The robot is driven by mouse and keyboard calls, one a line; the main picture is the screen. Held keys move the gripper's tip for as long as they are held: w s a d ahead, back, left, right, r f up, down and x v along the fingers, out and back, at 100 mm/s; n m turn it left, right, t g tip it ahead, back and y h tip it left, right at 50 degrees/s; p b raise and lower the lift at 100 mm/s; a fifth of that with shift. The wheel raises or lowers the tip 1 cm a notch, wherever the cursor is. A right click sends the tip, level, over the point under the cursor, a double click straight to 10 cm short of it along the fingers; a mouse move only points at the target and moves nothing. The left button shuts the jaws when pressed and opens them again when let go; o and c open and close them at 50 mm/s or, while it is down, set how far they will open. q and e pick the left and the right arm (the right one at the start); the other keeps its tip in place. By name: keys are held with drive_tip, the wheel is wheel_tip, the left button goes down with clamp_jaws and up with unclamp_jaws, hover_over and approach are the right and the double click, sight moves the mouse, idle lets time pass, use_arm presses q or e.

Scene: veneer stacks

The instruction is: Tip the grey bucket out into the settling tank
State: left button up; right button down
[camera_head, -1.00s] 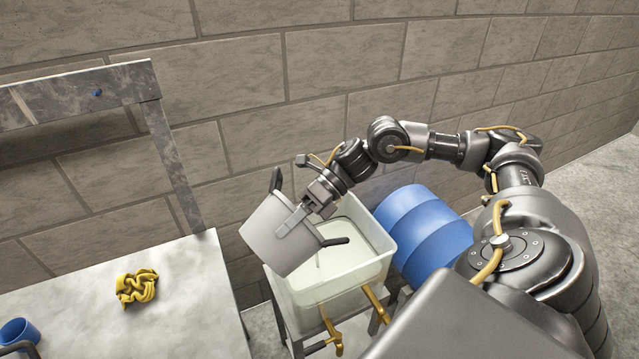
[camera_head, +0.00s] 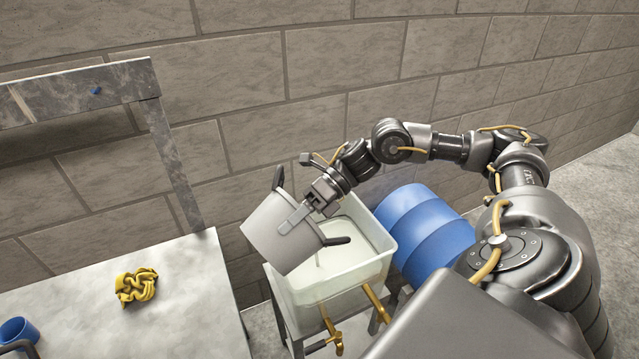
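The grey bucket (camera_head: 280,238), with two dark handles, is tilted well over above the left part of the settling tank (camera_head: 372,275). The tank is a pale, translucent open box with whitish liquid inside. My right gripper (camera_head: 297,217) reaches in from the right and is shut on the bucket's upper wall near the rim; one finger shows flat against the outside. A thin pale line shows below the bucket's lower edge, perhaps a trickle. The bucket's inside is hidden from me. My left gripper is not in view.
The tank rests on a metal stand with brass taps (camera_head: 331,330) at its front. A blue drum (camera_head: 428,232) lies just right of it. On the left, a pale bench (camera_head: 190,290) holds a yellow cloth (camera_head: 136,286) and a blue cup (camera_head: 17,331). A block wall (camera_head: 345,60) stands close behind.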

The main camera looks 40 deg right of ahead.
drive_tip(key=shift+d, duration=0.25)
idle(0.4)
drive_tip(key=shift+s+d+f+y+b, duration=0.15)
drive_tip(key=shift+d+y+b, duration=0.35)
drive_tip(key=shift+d+b, duration=0.5)
drive_tip(key=shift+w+d+f+y+b, duration=0.1)
drive_tip(key=shift+d+y+b, duration=0.45)
drive_tip(key=shift+b, duration=0.8)
drive_tip(key=shift+s+d+r+y+b, duration=0.1)
drive_tip(key=shift+d+r+y+b, duration=0.2)
drive_tip(key=shift+d+y+b, duration=0.45)
idle(0.7)
